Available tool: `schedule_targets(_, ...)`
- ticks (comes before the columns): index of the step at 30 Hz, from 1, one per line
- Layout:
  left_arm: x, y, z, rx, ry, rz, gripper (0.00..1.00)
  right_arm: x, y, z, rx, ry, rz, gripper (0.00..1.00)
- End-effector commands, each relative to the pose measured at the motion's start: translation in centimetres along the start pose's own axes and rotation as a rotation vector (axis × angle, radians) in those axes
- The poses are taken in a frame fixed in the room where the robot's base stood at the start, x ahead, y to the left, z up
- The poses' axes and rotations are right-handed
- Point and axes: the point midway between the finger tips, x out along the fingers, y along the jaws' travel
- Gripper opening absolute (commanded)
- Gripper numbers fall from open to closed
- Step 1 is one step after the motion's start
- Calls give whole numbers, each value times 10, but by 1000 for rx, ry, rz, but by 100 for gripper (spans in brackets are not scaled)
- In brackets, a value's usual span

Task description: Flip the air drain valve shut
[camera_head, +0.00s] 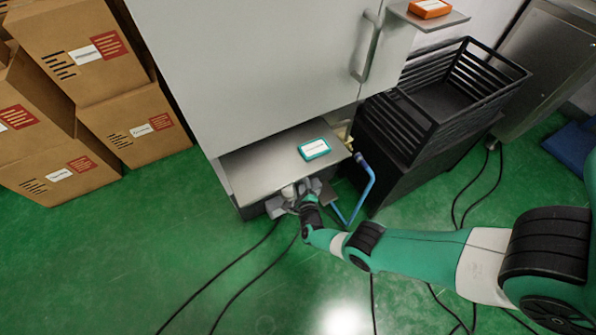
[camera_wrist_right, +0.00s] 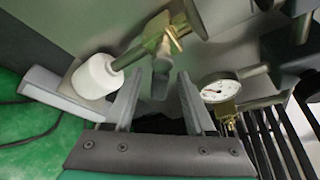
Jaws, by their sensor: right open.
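The air drain valve (camera_wrist_right: 162,40) shows in the right wrist view as a brass fitting with a grey tapered lever hanging from it. A pipe with a white cylindrical end (camera_wrist_right: 97,77) runs from it to the left. My right gripper (camera_wrist_right: 158,82) is open. Its two fingers stand either side of the lever's lower end, with a gap on each side; whether either finger touches it I cannot tell. In the head view my right gripper (camera_head: 300,193) is low at the machine's front, under the edge of the metal shelf. The valve is hardly distinguishable there. My left gripper is not in view.
A round pressure gauge (camera_wrist_right: 220,90) sits close right of the fingers. Above the gripper is the metal shelf (camera_head: 255,165) with a teal-framed box (camera_head: 314,149). A blue hose (camera_head: 366,190) hangs right of it. A black crate (camera_head: 405,115) stands further right. Cables cross the green floor.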

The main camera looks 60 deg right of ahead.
Motion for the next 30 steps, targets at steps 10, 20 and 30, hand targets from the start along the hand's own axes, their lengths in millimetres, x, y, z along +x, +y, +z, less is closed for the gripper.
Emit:
schedule_targets(10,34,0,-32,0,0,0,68,-73,-2,3,-2,-3,3,55)
schedule_targets(20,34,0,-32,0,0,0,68,-78,0,0,-1,-1,0,55)
schedule_targets(30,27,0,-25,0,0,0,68,-88,-8,7,-8,11,-32,55)
